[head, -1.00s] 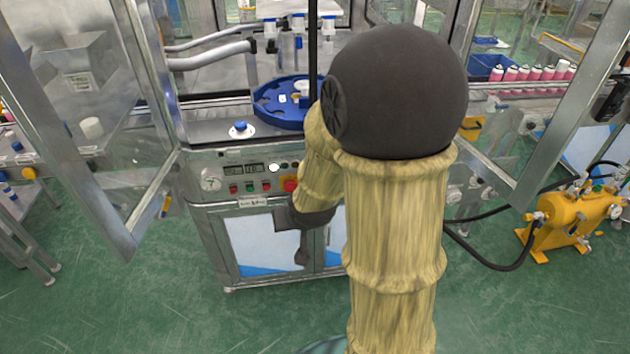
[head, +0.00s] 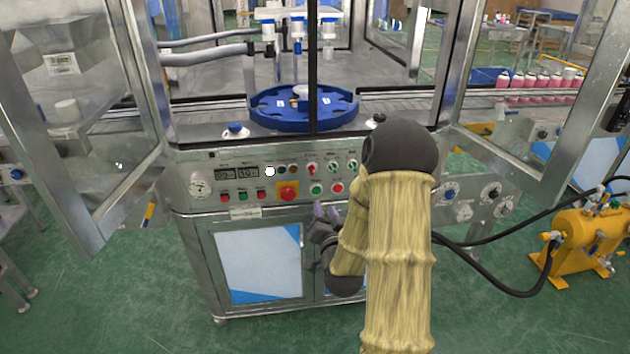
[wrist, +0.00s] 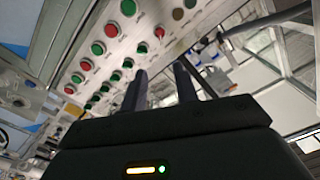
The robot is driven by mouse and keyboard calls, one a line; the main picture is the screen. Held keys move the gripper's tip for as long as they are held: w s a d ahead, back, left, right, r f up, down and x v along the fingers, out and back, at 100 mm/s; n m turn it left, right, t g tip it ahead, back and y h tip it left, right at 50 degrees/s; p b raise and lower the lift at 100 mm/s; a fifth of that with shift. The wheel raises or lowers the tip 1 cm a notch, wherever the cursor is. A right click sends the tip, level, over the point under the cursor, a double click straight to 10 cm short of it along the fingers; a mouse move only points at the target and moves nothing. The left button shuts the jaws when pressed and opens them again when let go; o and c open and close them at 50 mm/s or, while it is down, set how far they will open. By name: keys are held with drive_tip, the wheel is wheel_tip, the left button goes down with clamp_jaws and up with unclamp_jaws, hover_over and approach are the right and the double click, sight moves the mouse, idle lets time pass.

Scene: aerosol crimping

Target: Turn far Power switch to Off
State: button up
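The control panel (head: 265,180) on the front of the crimping machine carries a row of small switches, including a red-handled one (head: 311,169) and green-handled ones (head: 333,167) to its right. Their labels are too small to read, so I cannot tell which is the far Power switch or how it is set. My gripper (head: 326,211) is just below the panel's right half, apart from the switches. In the wrist view my gripper (wrist: 160,70) has its two dark fingers parted with nothing between them. Red and green panel controls (wrist: 113,48) show beyond and left of them.
A red emergency button on a yellow plate (head: 287,192) sits near my gripper. Glass doors stand open at left (head: 85,130) and right (head: 540,90). A blue round table (head: 290,121) is above the panel. A yellow tank (head: 585,240) with black hoses stands right.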

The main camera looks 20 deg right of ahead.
sight(314, 171)
drive_tip(key=shift+w, duration=0.1)
drive_tip(key=p+x, duration=0.1)
drive_tip(key=x, duration=1.6)
drive_tip(key=shift+w, duration=0.15)
drive_tip(key=shift+f, duration=0.1)
clamp_jaws()
